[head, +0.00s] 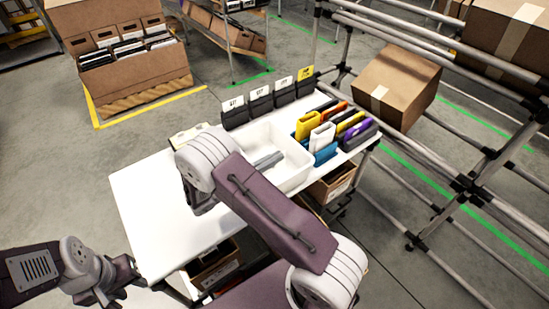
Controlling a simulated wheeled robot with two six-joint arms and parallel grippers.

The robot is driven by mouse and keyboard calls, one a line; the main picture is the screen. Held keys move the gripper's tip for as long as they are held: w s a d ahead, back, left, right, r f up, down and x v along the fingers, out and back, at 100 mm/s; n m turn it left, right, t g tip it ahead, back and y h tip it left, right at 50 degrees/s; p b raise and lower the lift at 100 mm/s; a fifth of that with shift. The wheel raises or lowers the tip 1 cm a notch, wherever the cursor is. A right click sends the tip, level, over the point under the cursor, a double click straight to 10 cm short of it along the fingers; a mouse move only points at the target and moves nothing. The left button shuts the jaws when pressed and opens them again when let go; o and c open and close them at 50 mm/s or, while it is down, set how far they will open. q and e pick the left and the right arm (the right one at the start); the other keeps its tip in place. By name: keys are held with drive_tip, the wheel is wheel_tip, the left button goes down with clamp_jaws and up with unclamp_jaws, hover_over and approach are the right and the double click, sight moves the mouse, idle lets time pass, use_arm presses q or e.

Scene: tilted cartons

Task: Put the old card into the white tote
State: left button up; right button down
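The white tote (297,168) stands on the white table, open at the top, with a grey elongated shape (268,160) inside. Several black holders stand along the table's back edge. Three carry white cards, one of them this white card (233,104), and the right one carries a yellow card (306,73). A cream piece (188,135) lies partly hidden behind my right arm. I cannot tell which card is the old one. My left gripper (130,271) is low at the left, by the table's front left corner; its fingers are unclear. My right gripper is hidden behind its own arm, which crosses over the table.
Yellow, white, orange and purple folder-like items (322,136) stand at the table's right end. The white table (140,205) is bare at its left. A carton (397,85) rests tilted on a pipe rack at the right. A large carton (135,70) with files stands behind left.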

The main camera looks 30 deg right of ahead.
drive_tip(key=shift+f, duration=0.45)
drive_tip(key=c, duration=1.7)
unclamp_jaws()
drive_tip(key=shift+r, duration=0.15)
drive_tip(key=shift+r, duration=0.5)
drive_tip(key=a, duration=0.8)
drive_tip(key=s+a, duration=0.1)
drive_tip(key=a, duration=0.3)
drive_tip(key=shift+p, duration=0.4)
